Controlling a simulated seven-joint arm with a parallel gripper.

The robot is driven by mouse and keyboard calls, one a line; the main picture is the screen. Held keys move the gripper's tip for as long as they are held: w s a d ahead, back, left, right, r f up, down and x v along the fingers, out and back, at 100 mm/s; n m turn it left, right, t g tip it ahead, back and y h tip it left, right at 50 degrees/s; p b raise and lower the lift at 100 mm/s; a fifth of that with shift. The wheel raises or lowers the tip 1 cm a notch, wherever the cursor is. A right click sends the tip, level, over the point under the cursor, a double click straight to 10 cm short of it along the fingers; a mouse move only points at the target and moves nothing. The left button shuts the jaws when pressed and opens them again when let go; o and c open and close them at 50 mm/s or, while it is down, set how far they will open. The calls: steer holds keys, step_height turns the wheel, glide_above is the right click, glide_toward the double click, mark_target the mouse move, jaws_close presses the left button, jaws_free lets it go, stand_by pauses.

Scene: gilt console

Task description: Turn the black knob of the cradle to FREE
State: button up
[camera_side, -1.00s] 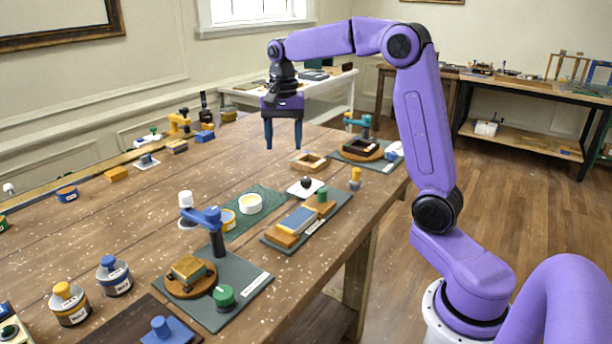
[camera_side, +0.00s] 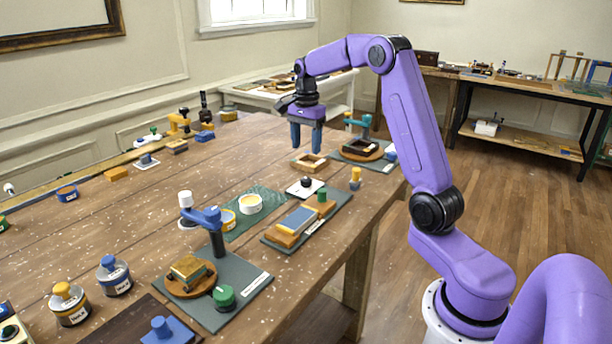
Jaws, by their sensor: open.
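A small black knob (camera_side: 306,181) stands on a white plate (camera_side: 293,189) near the middle of the table. Any marking on the plate is too small to read. A light wooden frame (camera_side: 297,168) lies just behind the plate; I cannot tell which piece is the cradle. My gripper (camera_side: 306,149) points down with its two blue fingers apart and nothing between them. In the picture it is above the wooden frame and the knob, touching neither.
A green-knobbed board with a blue pad (camera_side: 298,219) lies in front of the knob. A yellow-topped peg (camera_side: 355,175) stands to its right. A teal clamp (camera_side: 364,122) rises behind right, and a blue clamp (camera_side: 208,217) stands front left. The table's left middle is mostly clear.

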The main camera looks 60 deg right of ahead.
mark_target(306, 179)
step_height(306, 179, down, 11)
steer(key=shift+r, duration=0.2)
stand_by(0.3)
steer(key=c, duration=1)
steer(key=shift+c, duration=0.2)
